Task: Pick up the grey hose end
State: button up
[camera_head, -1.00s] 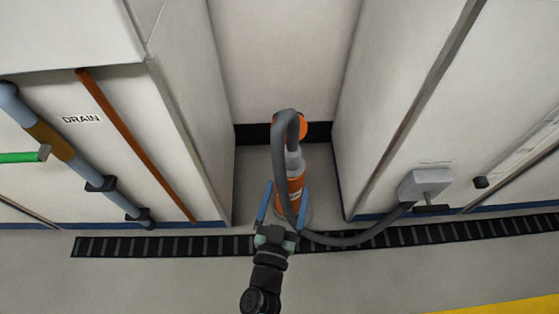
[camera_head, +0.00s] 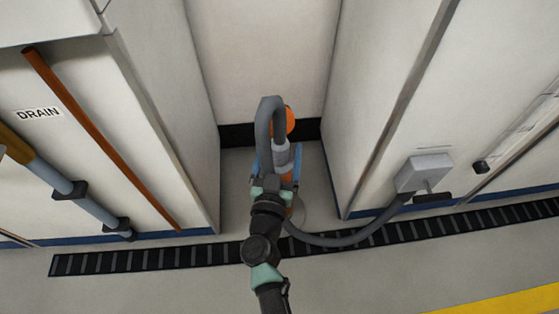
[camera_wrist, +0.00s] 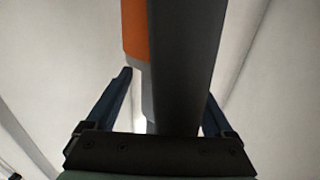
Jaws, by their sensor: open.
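The grey hose (camera_head: 266,125) rises in an upright loop in the recess between two white cabinets. An orange piece (camera_head: 290,122) shows behind the loop, and a light grey collar (camera_head: 282,155) shows below it. My gripper (camera_head: 276,168) is open, with its blue fingers on either side of the hose and the collar. In the wrist view the dark hose (camera_wrist: 185,60) passes between the open fingers (camera_wrist: 168,88), with the orange piece (camera_wrist: 134,30) beside it. I cannot tell whether the fingers touch anything. My arm hides the lower part.
The hose runs along the floor to a grey wall box (camera_head: 424,172) at the right. A black slotted floor grate (camera_head: 150,259) crosses in front of the recess. Cabinet walls stand close on both sides. Pipes and a DRAIN label (camera_head: 38,113) are at the left.

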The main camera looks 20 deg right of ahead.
jog(key=shift+c, duration=0.4)
grip_shut()
jog(key=shift+r, duration=0.1)
jog(key=shift+r, duration=0.1)
notch_tip(320, 180, up, 14)
jog(key=p, duration=1.5)
